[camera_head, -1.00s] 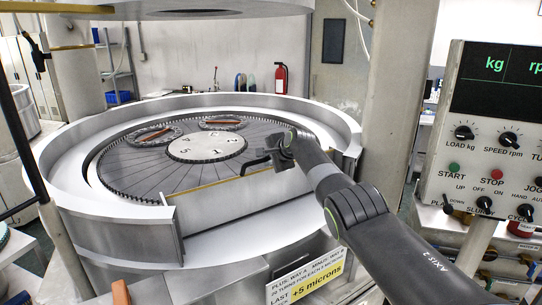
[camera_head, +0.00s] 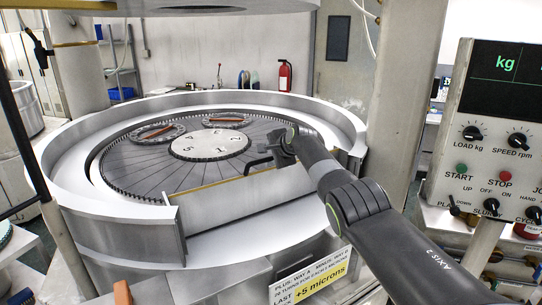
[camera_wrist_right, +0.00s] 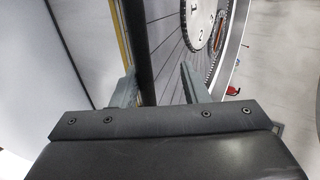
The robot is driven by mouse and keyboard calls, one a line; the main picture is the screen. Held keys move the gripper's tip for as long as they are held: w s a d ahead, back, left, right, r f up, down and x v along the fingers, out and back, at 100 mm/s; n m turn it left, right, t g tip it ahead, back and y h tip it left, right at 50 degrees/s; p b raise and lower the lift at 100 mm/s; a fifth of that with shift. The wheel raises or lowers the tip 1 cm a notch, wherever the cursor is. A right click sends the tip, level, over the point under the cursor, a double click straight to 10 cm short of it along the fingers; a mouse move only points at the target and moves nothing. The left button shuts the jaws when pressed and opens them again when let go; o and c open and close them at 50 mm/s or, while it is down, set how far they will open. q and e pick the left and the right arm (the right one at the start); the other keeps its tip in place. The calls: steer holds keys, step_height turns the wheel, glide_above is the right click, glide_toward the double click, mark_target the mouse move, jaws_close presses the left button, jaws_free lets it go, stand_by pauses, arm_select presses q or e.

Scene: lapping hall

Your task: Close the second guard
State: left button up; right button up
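A grey metal guard panel (camera_head: 240,200) with a yellowish top edge stands along the front of the round lapping machine. A black handle (camera_head: 256,163) shows at its top, beside my right gripper (camera_head: 272,156). In the right wrist view, my right gripper (camera_wrist_right: 160,88) has its two fingers apart. A dark bar (camera_wrist_right: 136,45), seemingly the handle, runs between them, closer to the left finger. I cannot tell whether it touches that finger. The guard's yellow edge (camera_wrist_right: 124,30) passes just left of the bar. My left gripper is not in view.
The white machine rim (camera_head: 80,170) surrounds the dark lapping plate (camera_head: 150,175) with its numbered centre disc (camera_head: 210,145). A control panel (camera_head: 500,150) stands at right, near a grey column (camera_head: 405,100). A yellow-and-white sign (camera_head: 310,278) sits below the guard. A red extinguisher (camera_head: 285,76) hangs behind.

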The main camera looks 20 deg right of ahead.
steer(key=shift+a+r, duration=0.1)
steer(key=shift+r, duration=0.25)
steer(key=b+v, duration=0.5)
steer(key=v, duration=1.2)
steer(key=shift+d+f, duration=0.25)
steer(key=shift+s, duration=0.1)
